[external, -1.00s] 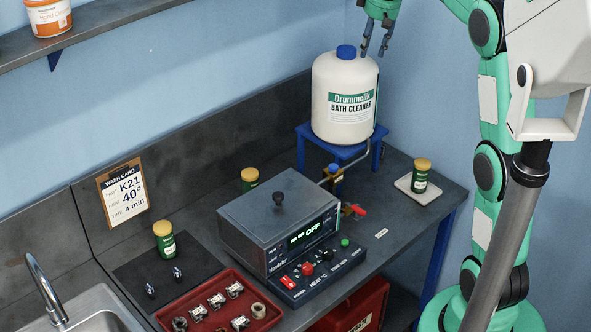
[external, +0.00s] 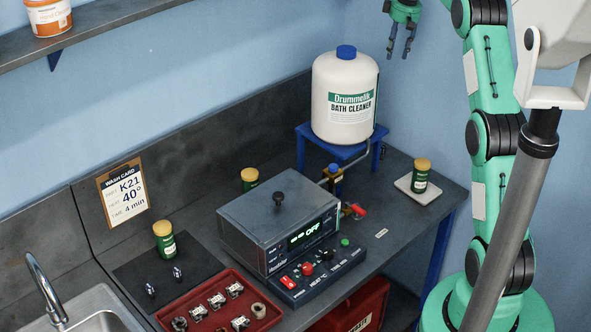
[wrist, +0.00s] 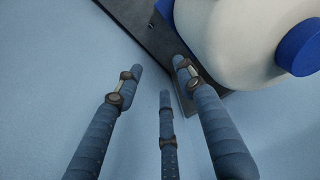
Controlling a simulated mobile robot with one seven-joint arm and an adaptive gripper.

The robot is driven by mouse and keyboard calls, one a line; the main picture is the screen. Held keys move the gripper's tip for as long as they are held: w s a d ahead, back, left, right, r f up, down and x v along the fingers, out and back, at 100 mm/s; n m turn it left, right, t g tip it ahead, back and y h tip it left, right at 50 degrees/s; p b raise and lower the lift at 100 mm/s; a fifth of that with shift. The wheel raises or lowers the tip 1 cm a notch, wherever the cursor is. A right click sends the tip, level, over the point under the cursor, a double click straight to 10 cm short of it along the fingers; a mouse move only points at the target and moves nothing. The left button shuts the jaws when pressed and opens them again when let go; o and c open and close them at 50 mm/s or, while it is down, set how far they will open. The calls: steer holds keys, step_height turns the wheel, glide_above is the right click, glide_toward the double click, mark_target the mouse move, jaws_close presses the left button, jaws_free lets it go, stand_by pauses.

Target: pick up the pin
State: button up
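My gripper (external: 399,53) is high at the upper right of the external view, to the right of the white bath cleaner jug (external: 345,98) and above the bench. Its fingers are apart with nothing between them; the wrist view also shows the spread, empty fingers (wrist: 157,80). I cannot tell for certain which thing is the pin. Two small dark-and-shiny pieces, one nearer (external: 151,290) and one farther (external: 178,273), stand on a dark mat (external: 135,268) at the bench's left. Several small metal parts lie in the red tray (external: 272,318). My gripper is far from all of these.
The jug stands on a blue stand (external: 309,131); the jug also fills the wrist view's upper right (wrist: 240,45). A grey bath unit (external: 262,222) occupies mid-bench. Green jars with yellow lids stand on the bench, one on a pale dish (external: 403,183) at right. A sink (external: 95,318) is at lower left.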

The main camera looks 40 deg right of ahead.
glide_above(383, 147)
steer(key=s, duration=0.2)
step_height(383, 147, down, 29)
steer(key=shift+r, duration=0.2)
steer(key=shift+d, duration=0.1)
steer(key=shift+f, duration=0.1)
steer(key=shift+w+f+p, duration=0.15)
steer(key=shift+w+f, duration=0.05)
steer(key=shift+f, duration=1.2)
steer(key=shift+w+f+p, duration=0.15)
steer(key=shift+w+f, duration=0.1)
steer(key=shift+f, duration=1.1)
steer(key=shift+w+f+p, duration=0.15)
steer(key=shift+w+f, duration=0.05)
steer(key=shift+f, duration=1.2)
steer(key=shift+f, duration=0.15)
steer(key=shift+w+f+p, duration=0.2)
steer(key=shift+f+p, duration=0.05)
steer(key=shift+f, duration=1)
steer(key=shift+w+f+p, duration=0.2)
steer(key=shift+f+p, duration=0.05)
steer(key=shift+f, duration=0.95)
